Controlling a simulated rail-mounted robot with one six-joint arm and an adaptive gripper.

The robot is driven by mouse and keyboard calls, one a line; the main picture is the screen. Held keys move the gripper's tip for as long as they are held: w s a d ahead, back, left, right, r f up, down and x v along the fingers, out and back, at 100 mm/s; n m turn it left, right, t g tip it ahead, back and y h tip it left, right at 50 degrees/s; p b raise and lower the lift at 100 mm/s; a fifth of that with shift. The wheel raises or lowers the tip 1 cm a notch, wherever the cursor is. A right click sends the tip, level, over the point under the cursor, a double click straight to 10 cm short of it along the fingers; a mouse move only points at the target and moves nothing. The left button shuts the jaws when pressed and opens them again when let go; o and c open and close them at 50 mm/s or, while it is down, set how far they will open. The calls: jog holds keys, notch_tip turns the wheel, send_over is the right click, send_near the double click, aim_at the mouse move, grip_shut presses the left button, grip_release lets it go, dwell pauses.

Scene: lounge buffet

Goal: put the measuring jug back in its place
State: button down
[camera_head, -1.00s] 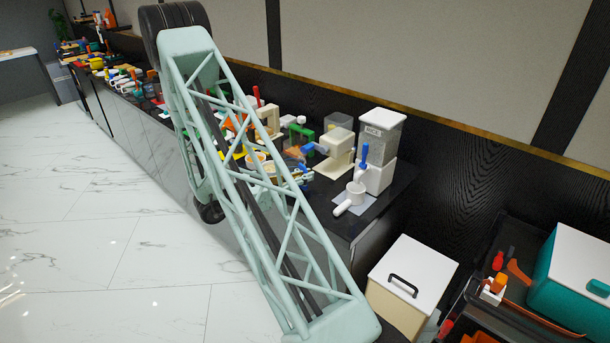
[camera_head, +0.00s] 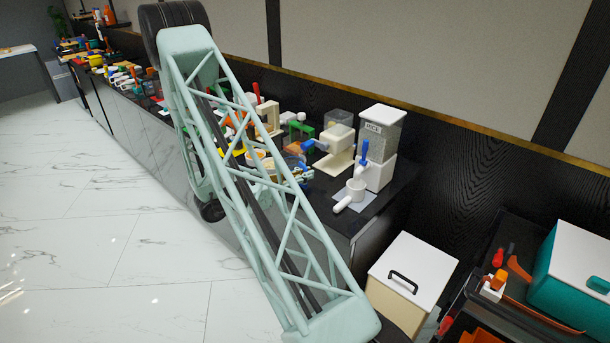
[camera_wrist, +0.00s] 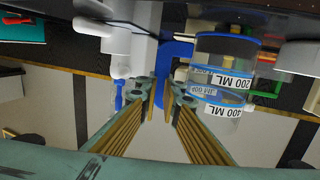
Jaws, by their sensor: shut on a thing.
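The measuring jug (camera_wrist: 222,80) is a clear cylinder with blue bands and white labels reading 200 ML and 400 ML. The labels appear upside down in the wrist view. A blue handle (camera_wrist: 177,49) stands at its left. My gripper (camera_wrist: 162,98) is shut on this handle, with the jug body just right of the fingers. In the head view my pale green arm hides much of the counter, and I cannot clearly make out the jug or gripper there. The jug's place cannot be told from these frames.
On the black counter stand a rice dispenser (camera_head: 381,143), a white scoop (camera_head: 354,192) on a grey mat, and a white machine with a clear hopper (camera_head: 338,140). Several small items crowd further left. A cream bin (camera_head: 396,300) and a teal box (camera_head: 568,285) are at right. The marble floor is clear.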

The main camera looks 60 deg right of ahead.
jog(key=shift+f, duration=0.45)
dwell(0.3)
jog(key=c, duration=3)
grip_release()
jog(key=shift+a+f+b, duration=0.1)
jog(key=shift+f+b, duration=0.45)
jog(key=shift+f, duration=0.3)
jog(key=shift+w+a, duration=0.25)
jog(key=shift+a, duration=0.2)
jog(key=shift+p+v, duration=0.5)
jog(key=shift+v, duration=1.95)
jog(key=o, duration=0.6)
